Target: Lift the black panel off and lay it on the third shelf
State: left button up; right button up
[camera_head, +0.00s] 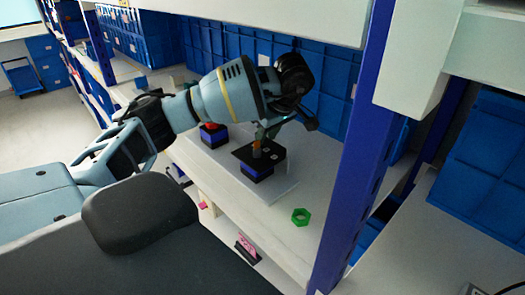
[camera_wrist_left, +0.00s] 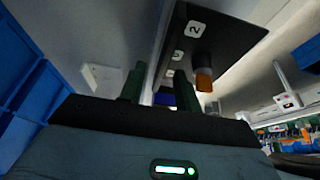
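The black panel (camera_head: 272,153) sits on top of a small blue and black box (camera_head: 256,172) on the white shelf. In the left wrist view, the black panel (camera_wrist_left: 222,35) carries white number labels, one reading 2, and an orange-tipped knob (camera_wrist_left: 204,80). My left gripper (camera_head: 266,133) reaches down over the panel from above. In the left wrist view, the fingers of my left gripper (camera_wrist_left: 160,88) stand apart near the panel's edge, with a gap visible between them. Whether either finger touches the panel cannot be told. My right gripper is not in view.
A box with a red button (camera_head: 212,127) stands left of the panel. A green nut (camera_head: 301,216) lies toward the shelf's front right. A blue upright (camera_head: 355,165) rises at the right. Blue bins (camera_head: 325,75) line the back. A pink object (camera_head: 245,246) sits on a lower level.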

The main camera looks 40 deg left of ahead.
pick_arm(q)
jog(key=shift+a+f, duration=0.1)
jog(key=shift+f, duration=0.1)
grip_shut()
jog(key=shift+r, duration=0.15)
dwell(0.5)
